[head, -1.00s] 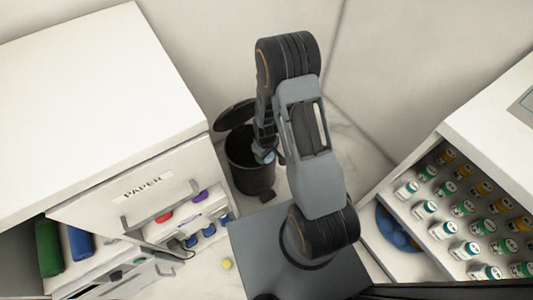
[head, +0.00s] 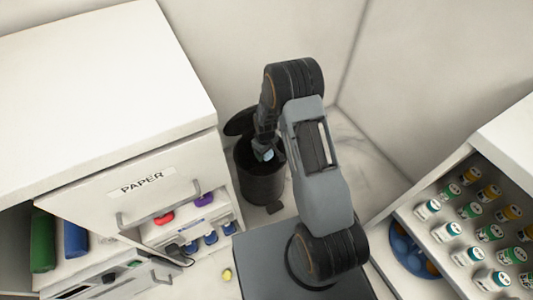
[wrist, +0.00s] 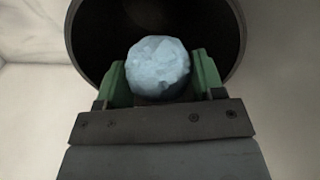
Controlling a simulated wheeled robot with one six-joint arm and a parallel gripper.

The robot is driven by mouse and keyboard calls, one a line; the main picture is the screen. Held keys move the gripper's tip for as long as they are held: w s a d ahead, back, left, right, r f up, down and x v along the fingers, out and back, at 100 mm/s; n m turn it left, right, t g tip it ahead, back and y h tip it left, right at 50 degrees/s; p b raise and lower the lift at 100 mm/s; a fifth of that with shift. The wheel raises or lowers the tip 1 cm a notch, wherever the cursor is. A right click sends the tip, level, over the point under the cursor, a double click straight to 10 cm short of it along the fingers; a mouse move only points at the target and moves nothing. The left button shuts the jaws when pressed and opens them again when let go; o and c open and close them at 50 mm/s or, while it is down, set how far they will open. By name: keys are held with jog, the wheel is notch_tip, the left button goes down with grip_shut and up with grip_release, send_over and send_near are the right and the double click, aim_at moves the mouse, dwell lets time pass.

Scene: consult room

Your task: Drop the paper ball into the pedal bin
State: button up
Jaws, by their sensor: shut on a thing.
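The paper ball (wrist: 159,68) is pale blue and crumpled. In the wrist view my gripper (wrist: 159,75) is shut on it, with a green-lined finger on either side. The ball lies in front of the dark round opening of the pedal bin (wrist: 100,35). In the head view the black pedal bin (head: 262,183) stands on the floor with its lid (head: 240,121) raised at the back. My gripper (head: 265,152) points down at the bin's mouth, and the ball (head: 268,155) shows as a small pale spot there. Its exact height against the rim is hard to tell.
A white cabinet (head: 100,70) with a front marked PAPER stands left of the bin. An open drawer of several small bottles (head: 470,210) and a blue round tray (head: 412,250) are at right. A small yellow thing (head: 227,275) lies on the floor.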

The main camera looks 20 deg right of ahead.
jog(key=o, duration=0.9)
jog(key=shift+o, duration=0.2)
notch_tip(320, 180, up, 14)
jog(key=p, duration=0.4)
jog(key=shift+f, duration=0.1)
